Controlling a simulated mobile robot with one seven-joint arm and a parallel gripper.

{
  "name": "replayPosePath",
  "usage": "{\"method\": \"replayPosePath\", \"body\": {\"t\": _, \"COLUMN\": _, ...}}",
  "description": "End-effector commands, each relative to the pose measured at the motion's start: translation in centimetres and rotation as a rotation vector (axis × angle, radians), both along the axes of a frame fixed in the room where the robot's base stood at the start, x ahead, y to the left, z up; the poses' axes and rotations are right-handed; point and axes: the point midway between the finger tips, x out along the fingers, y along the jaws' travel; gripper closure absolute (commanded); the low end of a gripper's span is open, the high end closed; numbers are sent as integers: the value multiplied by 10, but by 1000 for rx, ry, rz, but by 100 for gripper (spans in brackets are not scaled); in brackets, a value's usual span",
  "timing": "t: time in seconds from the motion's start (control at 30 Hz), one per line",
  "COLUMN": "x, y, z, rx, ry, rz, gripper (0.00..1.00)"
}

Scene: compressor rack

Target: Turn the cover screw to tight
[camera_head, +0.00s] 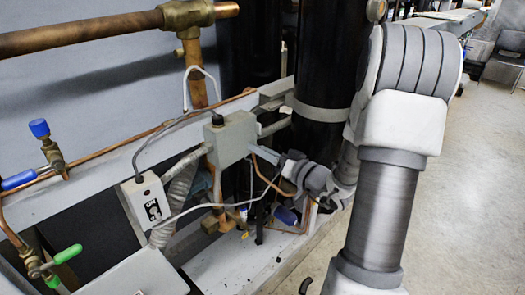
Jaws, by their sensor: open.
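A grey junction box (231,138) sits on the pale frame rail near the middle of the view. It has a black round fitting (217,120) on top, with a cable running from it. My gripper (256,151) is at the right side of this box, at the end of my arm. It is open, but its fingertips are small and partly merge with the box edge. I cannot make out the cover screw; the box's right side is partly hidden by my gripper. Whether the fingers touch the box or a screw cannot be told.
A white switch box (147,200) hangs at the lower left of the grey box. Copper pipes (85,33), blue-handled (39,129) and green-handled (68,254) valves are at left. A black cylinder (325,70) stands behind my wrist. Open floor (470,190) lies at right.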

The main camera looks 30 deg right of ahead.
Motion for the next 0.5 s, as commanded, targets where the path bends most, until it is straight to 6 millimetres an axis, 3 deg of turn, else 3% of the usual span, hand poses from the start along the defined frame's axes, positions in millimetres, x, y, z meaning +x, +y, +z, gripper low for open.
{"method": "replayPosePath", "body": {"t": 0.1, "x": 0, "y": 0, "z": 0, "rx": 0, "ry": 0, "rz": 0, "gripper": 53}}
{"method": "replayPosePath", "body": {"t": 0.37, "x": 0, "y": 0, "z": 0, "rx": -1, "ry": 0, "rz": 0, "gripper": 100}}
{"method": "replayPosePath", "body": {"t": 0.5, "x": 0, "y": 0, "z": 0, "rx": -1, "ry": 0, "rz": 0, "gripper": 100}}
